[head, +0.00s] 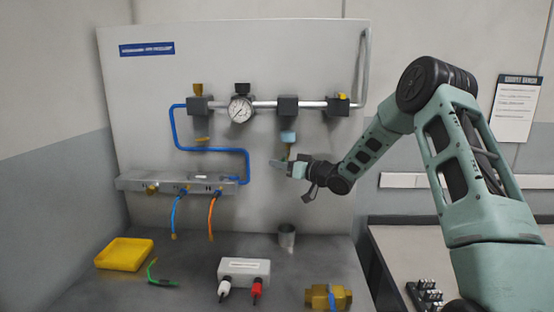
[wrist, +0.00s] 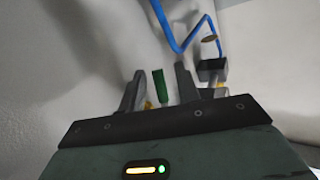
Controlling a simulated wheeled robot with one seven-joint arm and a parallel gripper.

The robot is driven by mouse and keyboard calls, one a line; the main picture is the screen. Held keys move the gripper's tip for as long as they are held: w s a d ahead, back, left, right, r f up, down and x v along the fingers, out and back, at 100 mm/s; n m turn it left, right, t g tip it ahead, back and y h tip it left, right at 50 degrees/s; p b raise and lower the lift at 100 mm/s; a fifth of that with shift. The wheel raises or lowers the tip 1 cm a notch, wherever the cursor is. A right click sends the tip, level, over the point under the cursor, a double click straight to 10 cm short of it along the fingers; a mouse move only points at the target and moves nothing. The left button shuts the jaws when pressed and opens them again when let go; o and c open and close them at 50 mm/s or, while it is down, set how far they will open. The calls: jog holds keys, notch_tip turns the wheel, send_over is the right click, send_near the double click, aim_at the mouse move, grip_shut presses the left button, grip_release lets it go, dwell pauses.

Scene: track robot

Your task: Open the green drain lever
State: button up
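The green drain lever (wrist: 161,88) shows in the wrist view as a short green bar. It lies in line with the gap between the two fingers of my gripper (wrist: 159,82), with space on both sides. My gripper is open and holds nothing. In the head view my gripper (head: 279,166) reaches in from the right, just under the pale blue bowl (head: 288,137) that hangs from the pipe. A thin green bit below the bowl is mostly hidden by my gripper there. I cannot tell how deep the lever sits between the fingers.
A pressure gauge (head: 240,109) sits on the pipe above left. A blue tube (head: 212,150) bends down to a grey manifold (head: 175,183) at left. Below stand a metal cup (head: 286,234), a white box (head: 244,271), a brass valve (head: 328,296) and a yellow tray (head: 124,254).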

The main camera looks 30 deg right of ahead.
jog(key=shift+x, duration=0.9)
grip_shut()
jog(key=shift+s+d+f+n+g+h+p, duration=0.15)
jog(key=shift+s+d+n+g+h+p, duration=0.15)
jog(key=shift+g+p, duration=0.3)
jog(key=shift+s+d+f+n+g+h+p, duration=0.1)
jog(key=shift+d+f+n+g+h+p, duration=0.1)
jog(key=shift+n+g+h+p, duration=0.3)
grip_release()
jog(key=b+v, duration=0.4)
jog(key=v, duration=1.3)
jog(key=shift+d, duration=0.25)
